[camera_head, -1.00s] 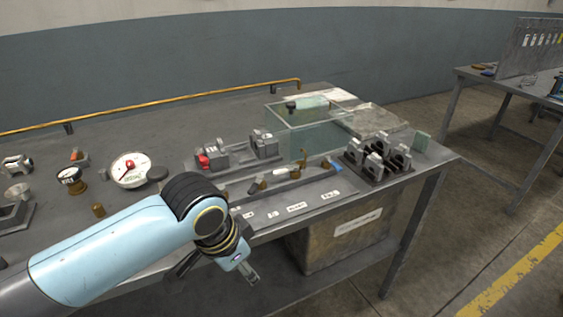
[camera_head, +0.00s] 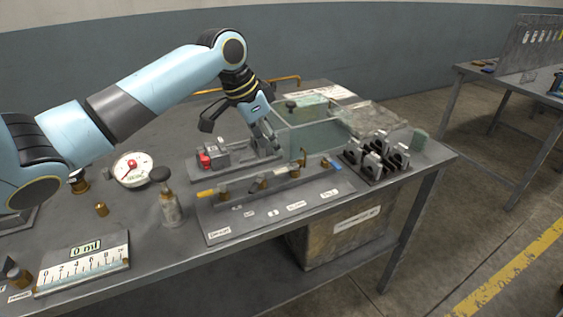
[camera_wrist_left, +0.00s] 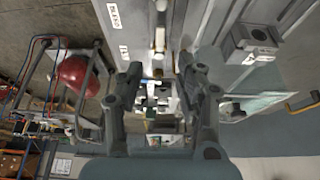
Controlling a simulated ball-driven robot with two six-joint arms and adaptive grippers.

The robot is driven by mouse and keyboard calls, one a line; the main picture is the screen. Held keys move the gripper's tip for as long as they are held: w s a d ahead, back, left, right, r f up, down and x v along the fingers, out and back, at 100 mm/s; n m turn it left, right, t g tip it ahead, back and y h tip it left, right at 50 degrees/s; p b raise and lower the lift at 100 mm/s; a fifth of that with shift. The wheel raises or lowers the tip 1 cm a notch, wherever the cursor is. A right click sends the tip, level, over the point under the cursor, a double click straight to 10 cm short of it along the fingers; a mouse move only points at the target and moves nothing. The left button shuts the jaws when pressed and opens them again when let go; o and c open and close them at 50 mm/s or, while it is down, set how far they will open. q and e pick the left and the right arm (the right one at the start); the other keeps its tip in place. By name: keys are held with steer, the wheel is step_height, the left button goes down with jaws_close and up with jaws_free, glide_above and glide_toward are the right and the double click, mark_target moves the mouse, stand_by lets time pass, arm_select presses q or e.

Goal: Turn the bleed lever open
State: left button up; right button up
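A grey valve strip (camera_head: 222,225) with several small levers and white labels lies along the bench's front edge. A yellow handle (camera_head: 207,193), an upright brass lever (camera_head: 303,157) and a blue handle (camera_head: 335,167) show on it. The labels are too small to read surely in the head view, so I cannot tell which lever is the bleed one. My left gripper (camera_head: 240,136) is open and empty, above the bench behind the strip. In the left wrist view its fingers (camera_wrist_left: 160,88) are apart, with a pale lever (camera_wrist_left: 160,38) beyond them, near a label (camera_wrist_left: 113,14). My right gripper is not in view.
A glass tank (camera_head: 310,134) stands right of my left gripper. A clamp block with a red part (camera_head: 206,160) is below it. A dark rack (camera_head: 375,160), a round gauge (camera_head: 132,170), a bottle (camera_head: 170,208) and a 0 ml scale (camera_head: 83,264) are also on the bench.

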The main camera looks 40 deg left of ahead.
mark_target(285, 168)
arm_select(q)
steer(key=x, duration=0.7)
steer(key=shift+w+f, duration=0.1)
steer(key=shift+f, duration=0.05)
jaws_close()
